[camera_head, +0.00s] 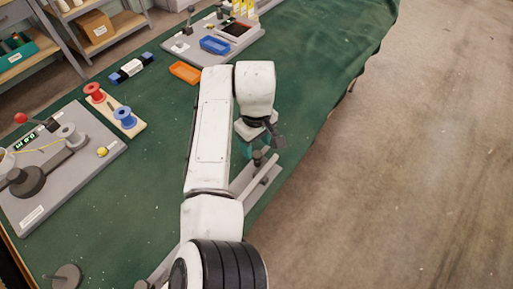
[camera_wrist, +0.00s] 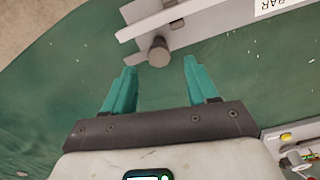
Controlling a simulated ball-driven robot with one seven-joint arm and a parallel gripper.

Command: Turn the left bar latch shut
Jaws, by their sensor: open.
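My gripper (camera_wrist: 159,66) shows in the wrist view with its two teal fingers spread and nothing held. A dark grey round knob (camera_wrist: 158,52) sits just ahead of the gap between the fingertips, apart from both. The knob stands against a grey bar fixture (camera_wrist: 200,27) with a white label ending in "BAR". In the head view the fixture (camera_head: 264,182) lies near the table's right edge, partly hidden behind my arm. The gripper (camera_head: 256,152) is over its far end, mostly covered by my wrist. I cannot tell the latch's angle.
The green-covered table (camera_head: 160,190) has a grey board with a red-knobbed lever (camera_head: 20,118) at left. A spool stand (camera_head: 128,118), an orange tray (camera_head: 185,72) and a blue tray (camera_head: 214,45) lie farther back. Bare floor (camera_head: 420,150) is at right.

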